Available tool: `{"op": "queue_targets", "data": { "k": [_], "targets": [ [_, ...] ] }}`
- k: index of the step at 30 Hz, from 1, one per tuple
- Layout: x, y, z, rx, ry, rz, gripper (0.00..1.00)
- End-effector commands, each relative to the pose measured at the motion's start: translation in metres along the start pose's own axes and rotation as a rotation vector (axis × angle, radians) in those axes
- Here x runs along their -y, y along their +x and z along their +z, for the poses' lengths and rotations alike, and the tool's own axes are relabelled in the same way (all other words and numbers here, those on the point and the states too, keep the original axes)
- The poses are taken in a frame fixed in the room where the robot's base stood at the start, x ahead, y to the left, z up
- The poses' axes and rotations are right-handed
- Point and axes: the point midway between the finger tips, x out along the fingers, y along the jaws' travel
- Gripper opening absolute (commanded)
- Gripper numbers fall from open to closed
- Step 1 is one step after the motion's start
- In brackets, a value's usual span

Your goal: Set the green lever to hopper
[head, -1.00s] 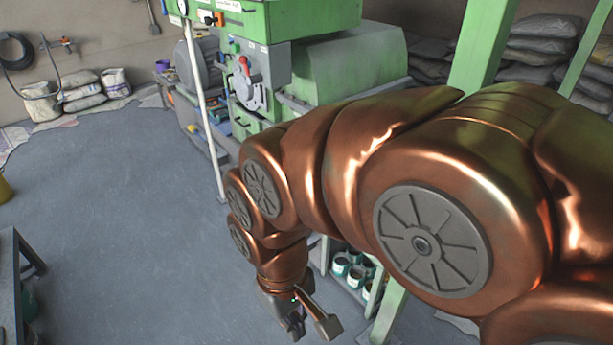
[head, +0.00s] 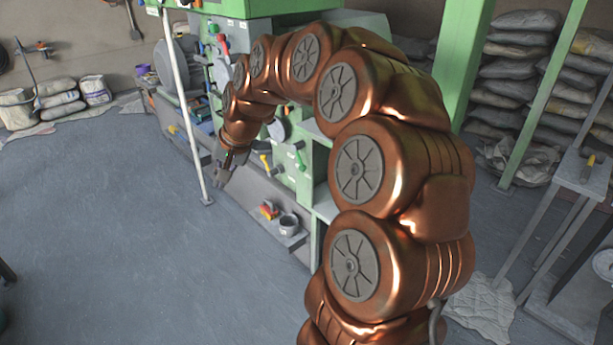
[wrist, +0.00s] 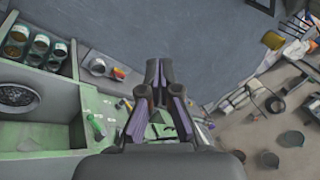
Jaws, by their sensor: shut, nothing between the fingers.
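The green lever (head: 299,159) is on the front panel of the green machine, to the right of my gripper in the head view. In the wrist view the green lever (wrist: 96,124) shows at the lower left, with small pale labels on the panel near it; I cannot read them. My gripper (head: 220,178) hangs in front of the machine, apart from the lever. In the wrist view my gripper (wrist: 158,66) is shut and empty, its fingers pointing over the grey floor.
A yellow-handled lever (head: 265,161) sits left of the green one. A red-handled lever (head: 222,43) is higher up. A low ledge (head: 283,240) holds a metal pot (head: 289,223). A pale post (head: 184,105) stands left of my gripper.

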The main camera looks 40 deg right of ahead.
Motion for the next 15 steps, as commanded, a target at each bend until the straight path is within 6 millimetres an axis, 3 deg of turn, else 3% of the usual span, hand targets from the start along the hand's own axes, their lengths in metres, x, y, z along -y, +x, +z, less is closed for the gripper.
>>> {"op": "queue_targets", "data": {
  "k": [1,5,9,15],
  "targets": [
    [-0.015,0.017,-0.028,-0.035,0.067,-0.019,0.00],
    [-0.053,0.037,-0.096,-0.130,0.238,-0.063,0.00],
    [-0.114,0.056,-0.165,-0.238,0.429,-0.097,0.00],
    [-0.213,0.067,-0.238,-0.394,0.663,-0.124,0.00]
  ]
}}
